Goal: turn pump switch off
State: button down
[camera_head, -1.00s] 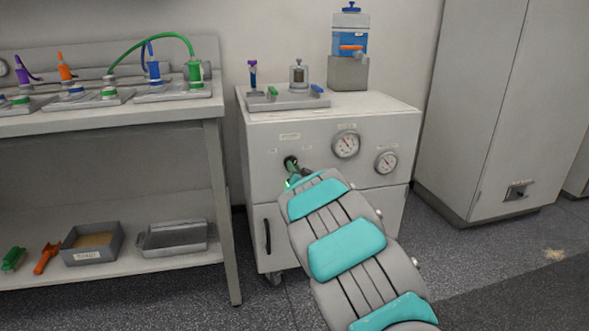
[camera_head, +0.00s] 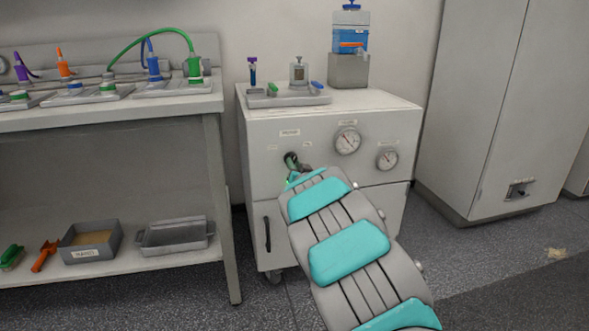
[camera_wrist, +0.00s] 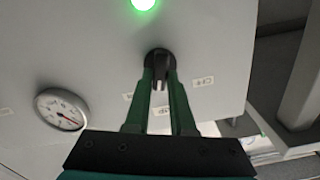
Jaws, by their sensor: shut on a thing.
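The pump switch is a dark rotary knob (camera_head: 291,160) on the front of the white cabinet (camera_head: 262,195), below a small label. In the wrist view the black knob (camera_wrist: 159,58) stands out from the panel, with small labels around it. My gripper (camera_wrist: 160,78) has two green fingers, one on each side of the knob, shut on it. In the head view my gripper (camera_head: 298,173) meets the panel at the knob, partly hidden by my wrist. A green light (camera_wrist: 143,4) glows on the panel, at the top edge of the wrist view.
Two round gauges (camera_head: 348,140) (camera_head: 387,158) sit right of the knob; one gauge (camera_wrist: 61,108) shows in the wrist view. A tray (camera_head: 290,99) and a blue bottle (camera_head: 350,38) stand on top. A workbench (camera_head: 110,112) is at left, a tall cabinet (camera_head: 475,120) at right.

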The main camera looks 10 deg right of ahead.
jog(key=shift+a+n+b, duration=0.15)
jog(key=shift+n+b, duration=3.25)
jog(key=shift+n, duration=1.5)
jog(key=c, duration=0.8)
grip_release()
jog(key=shift+o, duration=0.2)
jog(key=shift+s, duration=0.1)
jog(key=s, duration=0.7)
jog(key=shift+s, duration=0.35)
